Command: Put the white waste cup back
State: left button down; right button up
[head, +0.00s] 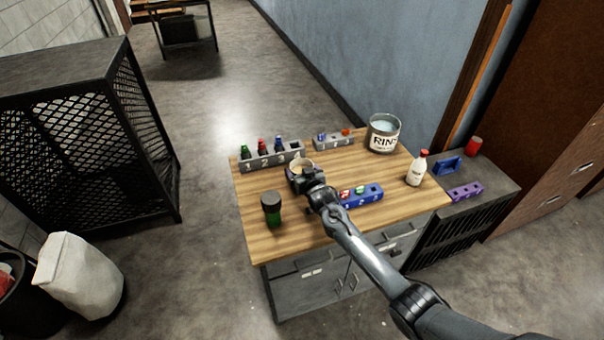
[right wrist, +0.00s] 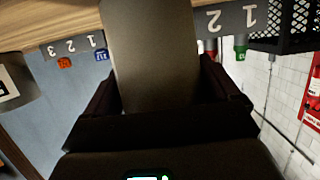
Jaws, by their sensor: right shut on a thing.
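The white waste cup (head: 301,163) shows as a pale rim at the left-middle of the wooden-topped cabinet, just in front of the long grey rack. My right gripper (head: 303,177) is shut on it and hides most of its near side. In the right wrist view the cup (right wrist: 150,50) is a large shaded shape between the fingers. I cannot tell whether its base touches the wood. My left gripper is in neither view.
The long grey rack (head: 273,161) holds several coloured bottles; a short grey rack (head: 334,144) stands beside it. The rinse bucket (head: 383,134) is at back right. A dark-capped green bottle (head: 272,209), blue rack (head: 362,197) and white bottle (head: 416,170) stand nearby. Front-left wood is clear.

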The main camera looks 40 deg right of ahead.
jog(key=shift+f, duration=0.15)
jog(key=shift+f, duration=0.1)
jog(key=o, duration=1.2)
jog(key=shift+f, duration=0.15)
jog(key=shift+c, duration=0.2)
